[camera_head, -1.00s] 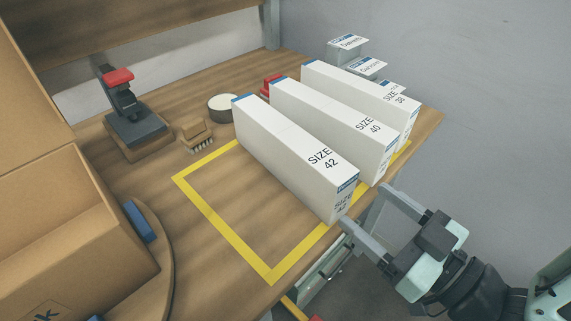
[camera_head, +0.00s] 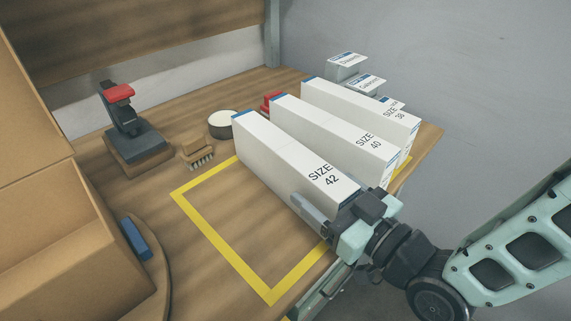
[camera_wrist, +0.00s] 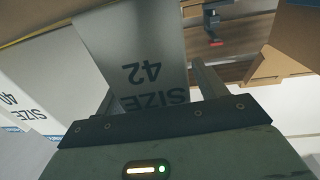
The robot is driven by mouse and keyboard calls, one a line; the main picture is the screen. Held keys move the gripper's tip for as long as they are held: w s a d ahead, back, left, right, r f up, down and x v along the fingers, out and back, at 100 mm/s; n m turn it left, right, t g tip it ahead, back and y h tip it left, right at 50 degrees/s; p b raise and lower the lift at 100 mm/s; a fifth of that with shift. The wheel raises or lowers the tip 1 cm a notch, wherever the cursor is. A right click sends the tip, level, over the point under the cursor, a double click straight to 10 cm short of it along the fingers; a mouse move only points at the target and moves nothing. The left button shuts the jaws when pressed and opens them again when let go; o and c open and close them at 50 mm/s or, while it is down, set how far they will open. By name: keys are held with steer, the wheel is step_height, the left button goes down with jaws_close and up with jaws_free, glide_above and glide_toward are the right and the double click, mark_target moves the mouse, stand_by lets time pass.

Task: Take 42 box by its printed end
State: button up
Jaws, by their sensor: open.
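The white 42 box (camera_head: 285,160) lies on the wooden table with "SIZE 42" printed near its front end. My gripper (camera_head: 328,192) is open at that printed end. One finger shows along the box's left side; the other is hidden in the head view. In the wrist view the box's printed face (camera_wrist: 138,50) lies between the two fingers of my gripper (camera_wrist: 155,80). I cannot tell whether either finger touches it.
The 40 box (camera_head: 335,138) stands close on the right, with the 38 box (camera_head: 365,107) beyond it. A yellow outline (camera_head: 222,242) marks bare table at left.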

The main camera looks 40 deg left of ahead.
steer(key=shift+a, duration=0.15)
steer(key=c, duration=1.1)
steer(key=shift+c, duration=0.2)
